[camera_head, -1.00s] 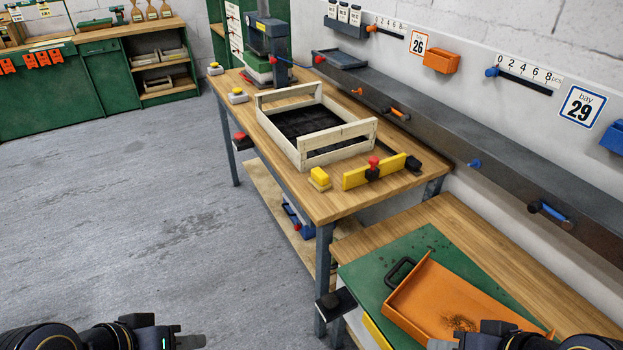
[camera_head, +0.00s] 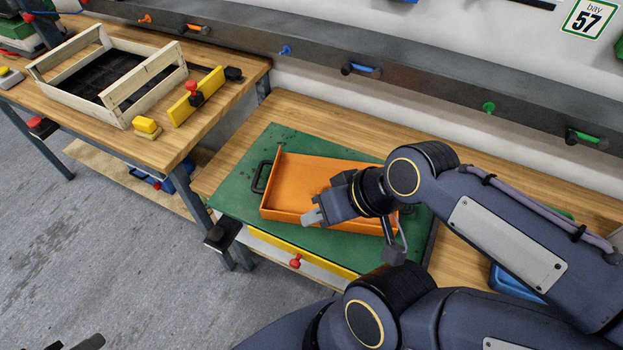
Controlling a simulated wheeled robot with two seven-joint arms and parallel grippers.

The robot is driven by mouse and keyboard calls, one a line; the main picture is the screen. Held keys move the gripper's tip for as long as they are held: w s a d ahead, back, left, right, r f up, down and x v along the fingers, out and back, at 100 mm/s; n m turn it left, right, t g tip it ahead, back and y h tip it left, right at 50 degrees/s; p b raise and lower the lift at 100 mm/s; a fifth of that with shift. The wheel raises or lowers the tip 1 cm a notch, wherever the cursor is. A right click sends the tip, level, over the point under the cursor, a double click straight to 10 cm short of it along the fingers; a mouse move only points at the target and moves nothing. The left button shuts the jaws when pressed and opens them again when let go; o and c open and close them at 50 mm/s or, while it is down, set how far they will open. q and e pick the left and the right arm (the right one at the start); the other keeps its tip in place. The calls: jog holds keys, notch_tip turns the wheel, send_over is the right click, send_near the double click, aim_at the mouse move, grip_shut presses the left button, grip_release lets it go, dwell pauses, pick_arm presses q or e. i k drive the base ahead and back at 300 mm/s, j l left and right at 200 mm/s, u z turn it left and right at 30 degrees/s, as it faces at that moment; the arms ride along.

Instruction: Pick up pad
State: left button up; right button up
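No thing is marked as the pad. A yellow block on a pale base (camera_head: 146,126), which may be it, sits near the front edge of the left workbench, beside a wooden crate (camera_head: 75,107) with a dark bottom. My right gripper (camera_head: 309,217) is over the front of an orange tray (camera_head: 292,168), well to the right of the yellow block. Its fingers are seen side-on, so their opening is unclear; I see nothing in them. Only dark tips of my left gripper (camera_head: 82,344) show at the bottom left edge.
The orange tray lies on a green mat (camera_head: 233,191) on the right bench. A yellow bar with a red knob (camera_head: 196,98) stands on the left bench. A grey rail with coloured pegs (camera_head: 420,85) runs along the wall. The floor at left is clear.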

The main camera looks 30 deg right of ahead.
aim_at(147, 127)
jog(key=i+j+u, duration=0.1)
jog(key=i+j, duration=0.45)
jog(key=i, duration=0.3)
jog(key=i+j+u, duration=0.15)
jog(key=i, duration=0.25)
jog(key=j, duration=0.1)
